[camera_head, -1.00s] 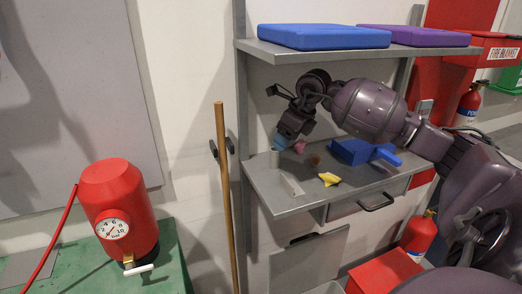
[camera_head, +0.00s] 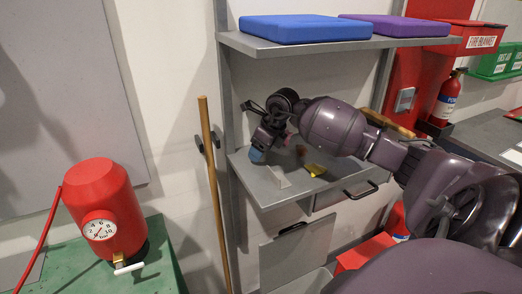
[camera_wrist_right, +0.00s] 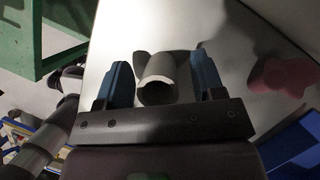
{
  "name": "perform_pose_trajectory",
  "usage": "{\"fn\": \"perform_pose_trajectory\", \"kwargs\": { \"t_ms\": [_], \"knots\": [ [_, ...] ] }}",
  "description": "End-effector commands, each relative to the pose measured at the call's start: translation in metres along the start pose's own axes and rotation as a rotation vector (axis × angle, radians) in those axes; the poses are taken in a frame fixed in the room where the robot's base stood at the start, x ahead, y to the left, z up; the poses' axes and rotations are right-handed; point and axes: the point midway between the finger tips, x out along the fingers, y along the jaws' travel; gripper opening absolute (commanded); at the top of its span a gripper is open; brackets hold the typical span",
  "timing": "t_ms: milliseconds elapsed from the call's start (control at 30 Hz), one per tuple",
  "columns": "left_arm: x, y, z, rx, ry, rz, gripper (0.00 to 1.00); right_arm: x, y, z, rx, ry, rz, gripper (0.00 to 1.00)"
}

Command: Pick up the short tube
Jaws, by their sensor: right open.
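A short grey hollow tube (camera_wrist_right: 160,82) stands on the pale surface in the right wrist view, its open end facing the camera. My right gripper (camera_wrist_right: 162,84) is open, with one blue fingertip on each side of the tube. Small gaps seem to show between the fingers and the tube. In the head view my right gripper (camera_head: 258,153) is low over the left end of the grey shelf (camera_head: 262,196). The tube is not clearly visible there, hidden at the gripper. My left gripper is in neither view.
A pale angled piece (camera_head: 279,177) and a yellow piece (camera_head: 315,170) lie right of the gripper. The right wrist view shows a pink piece (camera_wrist_right: 281,76) and a blue object (camera_wrist_right: 298,150). An upper shelf with a blue slab (camera_head: 300,28) hangs above my arm.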

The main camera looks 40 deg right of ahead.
Motion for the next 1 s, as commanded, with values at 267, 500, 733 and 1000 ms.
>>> {"fn": "perform_pose_trajectory", "kwargs": {
  "t_ms": [267, 500, 733, 1000],
  "knots": [
    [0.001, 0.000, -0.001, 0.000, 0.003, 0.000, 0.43, 0.000, 0.000, 0.000, 0.000, 0.000, 0.000, 0.41],
    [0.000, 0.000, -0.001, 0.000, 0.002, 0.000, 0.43, -0.001, 0.000, 0.000, 0.000, -0.001, 0.000, 0.09],
    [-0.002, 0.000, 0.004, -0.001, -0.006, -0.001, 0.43, -0.001, 0.000, 0.000, -0.001, -0.001, 0.000, 0.08],
    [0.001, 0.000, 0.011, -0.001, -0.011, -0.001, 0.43, -0.020, 0.002, 0.005, -0.002, -0.003, -0.002, 0.08]
  ]
}}
